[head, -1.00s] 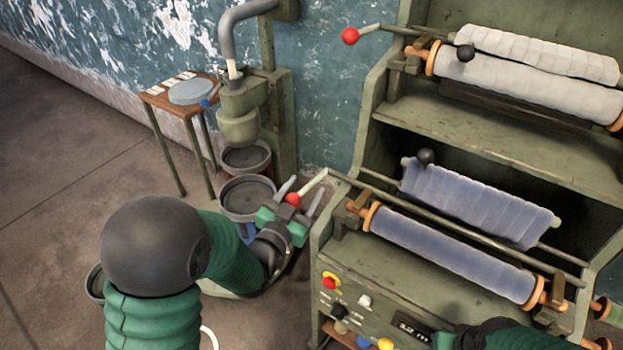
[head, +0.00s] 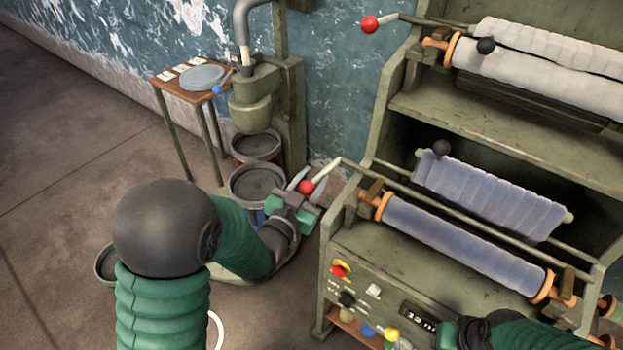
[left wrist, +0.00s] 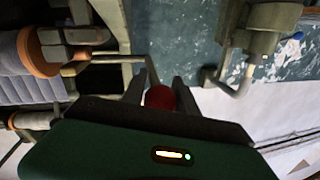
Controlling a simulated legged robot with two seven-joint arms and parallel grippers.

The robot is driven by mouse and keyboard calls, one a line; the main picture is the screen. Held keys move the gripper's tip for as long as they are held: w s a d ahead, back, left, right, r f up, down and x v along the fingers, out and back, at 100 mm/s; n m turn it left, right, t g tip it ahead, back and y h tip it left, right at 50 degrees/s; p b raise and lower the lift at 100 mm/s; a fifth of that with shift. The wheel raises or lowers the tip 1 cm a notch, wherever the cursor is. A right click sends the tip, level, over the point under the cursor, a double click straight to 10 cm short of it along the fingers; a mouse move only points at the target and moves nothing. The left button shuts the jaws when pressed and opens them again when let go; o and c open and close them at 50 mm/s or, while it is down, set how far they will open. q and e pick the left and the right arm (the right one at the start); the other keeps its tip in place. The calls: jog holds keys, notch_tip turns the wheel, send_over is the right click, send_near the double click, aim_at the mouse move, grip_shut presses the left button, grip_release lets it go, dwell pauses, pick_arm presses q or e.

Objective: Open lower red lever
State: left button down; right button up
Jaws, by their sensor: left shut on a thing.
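The lower red lever has a red ball knob (head: 306,187) on a pale bent rod at the left end of the lower roller shelf. My left gripper (head: 309,184) is shut on this knob, one finger on each side of it. The left wrist view also shows the red knob (left wrist: 160,97) between the two fingers. The upper red lever (head: 370,25) stands out to the left of the upper shelf, untouched. My right arm shows at the lower right, with its gripper out of view.
The green machine (head: 372,240) carries a blue roller (head: 460,245) below and a white roller (head: 540,82) above. Its front panel has several knobs. Buckets (head: 257,186) and a small wooden table (head: 165,75) stand behind my left arm.

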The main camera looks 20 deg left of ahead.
pick_arm(q)
jog(key=shift+w+a+r, duration=0.15)
jog(key=shift+r, duration=0.2)
dwell(0.5)
